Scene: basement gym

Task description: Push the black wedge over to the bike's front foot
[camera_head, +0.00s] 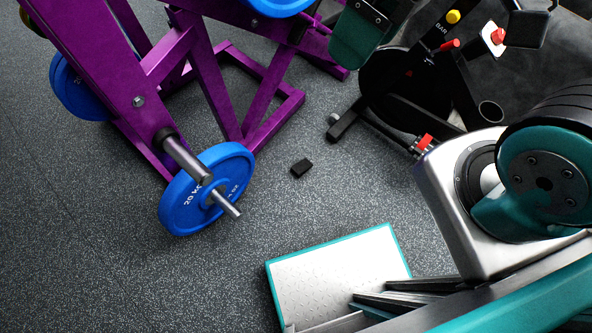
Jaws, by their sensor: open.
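The black wedge (302,167) is a small dark block lying on the speckled grey floor near the middle of the head view. The exercise bike (405,85) stands at the upper right, with a dark round housing. Its near foot (346,121) is a black bar on the floor, up and to the right of the wedge. Clear floor separates the two. I cannot tell for certain whether this bar is the front foot.
A purple weight machine (205,70) stands at the upper left. Its blue 20 kg plate (207,188) sticks out left of the wedge. A dark green pad (360,35) overhangs beside the bike. Open floor lies below the wedge and at the lower left.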

